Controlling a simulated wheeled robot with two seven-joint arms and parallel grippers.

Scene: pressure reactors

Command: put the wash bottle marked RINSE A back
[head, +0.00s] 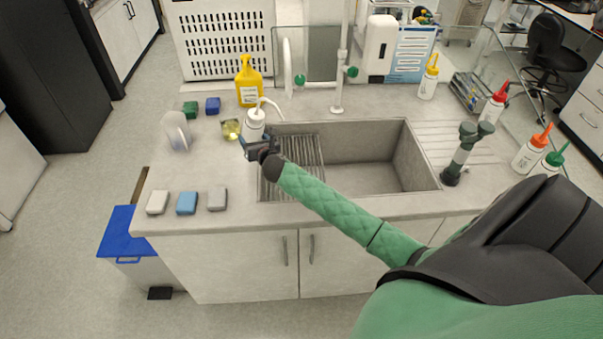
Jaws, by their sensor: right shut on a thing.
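A white wash bottle (255,123) with a white bent spout stands upright at the back left corner of the sink. My right gripper (252,146) is shut on it, low on its body. The gripper hides its base, so I cannot tell whether it touches the counter. No marking on it can be read from here. Other wash bottles stand on the right of the counter: one with a yellow cap (428,82), one red-capped (494,106), one orange-capped (531,152) and one green-capped (552,162). My left gripper is not in view.
The sink (365,165) lies under my right arm, with a ribbed rack (303,152) inside. A yellow pump bottle (248,84), a small yellowish beaker (230,130) and a clear container (178,132) are nearby. Sponges (187,203) line the front left. A tap (338,85) rises behind the sink.

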